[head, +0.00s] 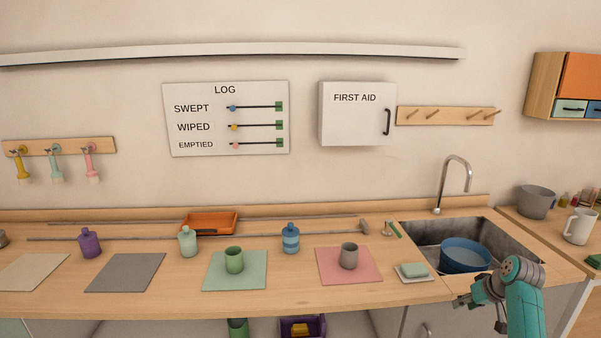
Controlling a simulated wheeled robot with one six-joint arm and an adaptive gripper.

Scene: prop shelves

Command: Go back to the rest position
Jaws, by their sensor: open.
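My gripper (463,301) is at the lower right, at the end of my teal arm, near the counter's front edge below the sink (420,236). It looks small and is partly hidden by my own wrist. I see nothing held in it. A green sponge on a white dish (414,274) lies on the counter up and to the left of it, apart from it. A blue bowl (465,256) sits in the sink behind my arm.
Coloured mats line the counter; a green cup (234,260) and a grey cup (349,255) stand on two. Bottles, including a blue one (291,239), and an orange tray (209,222) are behind. A faucet (456,182) rises behind the sink. A white pitcher (578,227) stands right.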

